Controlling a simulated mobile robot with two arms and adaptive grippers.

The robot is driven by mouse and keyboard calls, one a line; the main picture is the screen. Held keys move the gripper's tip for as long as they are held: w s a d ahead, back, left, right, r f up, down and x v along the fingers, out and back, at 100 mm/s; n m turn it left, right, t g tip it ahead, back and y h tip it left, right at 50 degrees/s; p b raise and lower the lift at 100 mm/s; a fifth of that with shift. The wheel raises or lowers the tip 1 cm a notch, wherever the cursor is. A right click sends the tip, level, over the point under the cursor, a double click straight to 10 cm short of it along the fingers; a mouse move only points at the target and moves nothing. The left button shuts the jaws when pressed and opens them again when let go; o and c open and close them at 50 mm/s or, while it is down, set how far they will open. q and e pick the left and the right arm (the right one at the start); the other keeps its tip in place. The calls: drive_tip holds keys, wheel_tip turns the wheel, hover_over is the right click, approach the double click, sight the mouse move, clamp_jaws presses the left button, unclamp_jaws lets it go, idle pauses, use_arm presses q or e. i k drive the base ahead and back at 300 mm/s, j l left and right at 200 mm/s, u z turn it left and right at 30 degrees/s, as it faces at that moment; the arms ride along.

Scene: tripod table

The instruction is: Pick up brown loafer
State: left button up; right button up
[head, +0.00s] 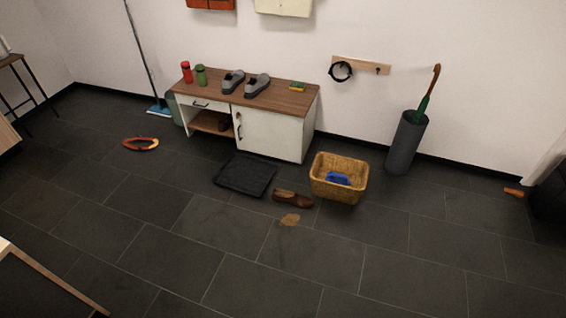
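A brown loafer (292,199) lies on the dark tiled floor, between the black mat and the wicker basket. It is close to the basket's left side. Neither of my grippers shows in the head view.
A black mat (246,174) lies left of the loafer, and a wicker basket (339,168) with a blue item stands right. A cabinet (268,133) with grey shoes on top stands behind. The foreground floor is mostly clear.

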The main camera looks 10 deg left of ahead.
sight(278, 196)
drive_tip(key=i+j+z, duration=0.45)
drive_tip(key=i+j, duration=0.7)
drive_tip(key=i+l, duration=0.05)
drive_tip(key=i, duration=0.1)
